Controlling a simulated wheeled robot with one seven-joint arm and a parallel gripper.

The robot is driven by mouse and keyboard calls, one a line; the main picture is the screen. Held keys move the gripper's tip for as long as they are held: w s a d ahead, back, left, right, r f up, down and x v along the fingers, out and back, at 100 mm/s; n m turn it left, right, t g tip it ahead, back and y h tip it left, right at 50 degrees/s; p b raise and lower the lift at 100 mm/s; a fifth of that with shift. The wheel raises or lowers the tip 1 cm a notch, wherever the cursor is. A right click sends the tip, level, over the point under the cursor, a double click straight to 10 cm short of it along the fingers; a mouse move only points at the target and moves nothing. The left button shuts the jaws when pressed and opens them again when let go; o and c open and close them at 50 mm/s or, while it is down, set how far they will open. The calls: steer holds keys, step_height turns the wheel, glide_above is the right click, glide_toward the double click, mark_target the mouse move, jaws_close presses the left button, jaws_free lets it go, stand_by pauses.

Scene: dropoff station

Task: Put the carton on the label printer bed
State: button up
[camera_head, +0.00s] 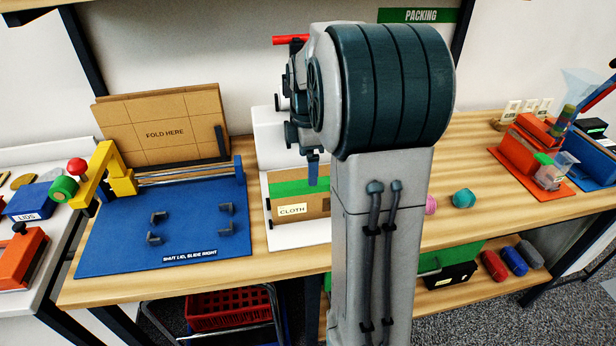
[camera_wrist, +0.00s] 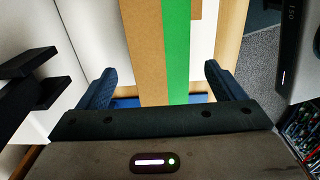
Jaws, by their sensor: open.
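The carton (camera_head: 285,208) is a brown box with a green stripe and a CLOTH label. It rests on the white bed (camera_head: 300,236) of what looks like the label printer, in front of a white upright block (camera_head: 272,135). My gripper (camera_head: 313,170) is at the carton's top edge, with one blue finger showing against the green stripe. In the wrist view the carton (camera_wrist: 145,50) lies between the two spread fingers of my gripper (camera_wrist: 162,78). Gaps show beside the fingers, so it is not clamped. My arm hides the carton's right end.
Left of the bed is a blue mat (camera_head: 120,245) with dark corner brackets and a yellow-armed device (camera_head: 115,165). A FOLD HERE cardboard sheet (camera_head: 165,125) stands behind it. Right of my arm are a teal piece (camera_head: 464,198) and an orange station (camera_head: 530,145). Bare wood lies between them.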

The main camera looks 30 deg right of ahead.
step_height(320, 180, up, 4)
steer(key=shift+f, duration=0.25)
steer(key=shift+s+a+r, duration=0.15)
steer(key=shift+a, duration=0.05)
steer(key=s+a+f+m+t, duration=0.1)
steer(key=s+a+m, duration=0.5)
steer(key=s, duration=0.3)
steer(key=s+a+f+m+t, duration=0.2)
steer(key=s+a+m, duration=0.5)
steer(key=s+m, duration=0.2)
steer(key=shift+s+a+f, duration=0.15)
steer(key=shift+s+a, duration=0.15)
steer(key=shift+s, duration=0.05)
